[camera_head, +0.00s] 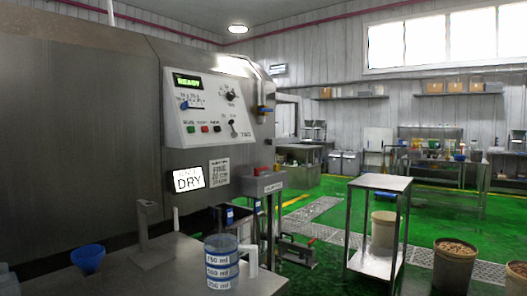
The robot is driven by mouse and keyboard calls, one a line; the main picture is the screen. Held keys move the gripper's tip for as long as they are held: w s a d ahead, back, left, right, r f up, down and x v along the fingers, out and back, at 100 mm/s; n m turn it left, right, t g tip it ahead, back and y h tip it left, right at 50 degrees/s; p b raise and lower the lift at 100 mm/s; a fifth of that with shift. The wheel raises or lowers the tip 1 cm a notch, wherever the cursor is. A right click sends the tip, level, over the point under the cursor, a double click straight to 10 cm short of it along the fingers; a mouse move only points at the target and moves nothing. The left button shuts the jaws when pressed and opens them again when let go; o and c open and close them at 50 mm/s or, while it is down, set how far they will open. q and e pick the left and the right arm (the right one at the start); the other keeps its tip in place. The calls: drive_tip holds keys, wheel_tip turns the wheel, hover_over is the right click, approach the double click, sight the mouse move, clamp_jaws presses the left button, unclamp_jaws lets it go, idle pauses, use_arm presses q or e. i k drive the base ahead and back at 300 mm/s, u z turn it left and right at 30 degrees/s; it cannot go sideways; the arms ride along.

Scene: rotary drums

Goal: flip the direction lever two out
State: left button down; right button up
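A white control panel (211,107) is mounted on the front of the large steel drum machine. It has a lit green display reading READY (188,81) and a blue-tipped lever (185,105) over a small printed scale. A black knob (231,94) sits at upper right, and a small dark lever (232,123) sits at lower right. The small labels are too blurred to read, so I cannot tell for certain which is the direction lever or its setting. Neither of my grippers is in view.
A steel counter (190,270) in front holds a blue funnel (88,258), a steel stand (148,240) and a blue-banded measuring jug (221,262). A DRY sign (188,180) hangs below the panel. A steel trolley (380,184) stands right; green floor is open beyond.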

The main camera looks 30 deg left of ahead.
sight(234, 134)
drive_tip(key=z, duration=0.2)
drive_tip(key=i, duration=1.75)
drive_tip(key=u, duration=0.55)
drive_tip(key=i, duration=2.2)
drive_tip(key=u, duration=1.45)
drive_tip(key=i, duration=0.65)
drive_tip(key=u, duration=0.4)
